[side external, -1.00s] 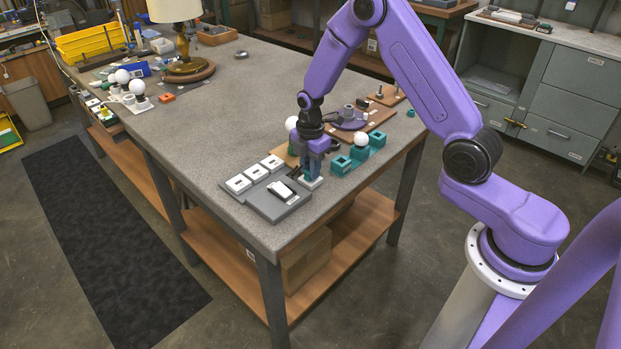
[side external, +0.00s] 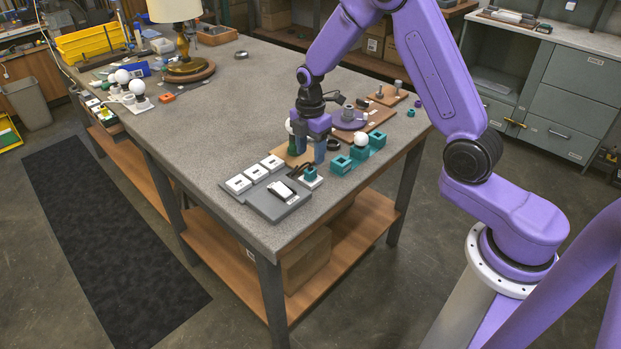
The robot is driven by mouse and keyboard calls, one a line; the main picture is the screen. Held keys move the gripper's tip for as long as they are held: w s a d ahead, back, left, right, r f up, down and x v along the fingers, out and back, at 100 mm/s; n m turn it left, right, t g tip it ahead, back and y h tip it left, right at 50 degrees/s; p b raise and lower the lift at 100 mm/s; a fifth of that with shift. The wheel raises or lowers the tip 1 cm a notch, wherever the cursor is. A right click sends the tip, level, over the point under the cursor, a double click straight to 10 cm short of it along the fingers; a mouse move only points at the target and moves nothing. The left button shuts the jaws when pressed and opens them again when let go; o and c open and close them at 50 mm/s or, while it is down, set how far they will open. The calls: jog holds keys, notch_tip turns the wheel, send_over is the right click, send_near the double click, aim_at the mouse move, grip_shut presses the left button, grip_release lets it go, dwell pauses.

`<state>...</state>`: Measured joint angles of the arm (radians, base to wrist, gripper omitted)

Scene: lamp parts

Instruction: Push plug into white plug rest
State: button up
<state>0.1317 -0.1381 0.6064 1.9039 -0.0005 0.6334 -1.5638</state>
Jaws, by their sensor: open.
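The plug (side external: 310,173) is a small dark teal piece. It stands upright at the white plug rest (side external: 313,183), near the front right of the grey table. How deep it sits in the rest is too small to tell. My gripper (side external: 308,158) is open and empty, with its fingers pointing down above and behind the plug, apart from it.
A grey panel (side external: 268,207) with white square sockets lies left of the rest, with a dark cord beside it. A teal holder (side external: 343,166) with a white bulb stands to the right. A tan board (side external: 289,156) lies behind. The table's left middle is clear.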

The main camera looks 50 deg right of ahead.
notch_tip(320, 180, up, 11)
jog(key=s+a+r+m, duration=0.1)
jog(key=s+a+r, duration=0.1)
jog(key=s+a, duration=0.4)
jog(key=s+m, duration=0.4)
jog(key=s, duration=2.3)
jog(key=shift+s+a+f, duration=0.2)
jog(key=shift+s+a, duration=0.15)
jog(key=shift+a, duration=0.05)
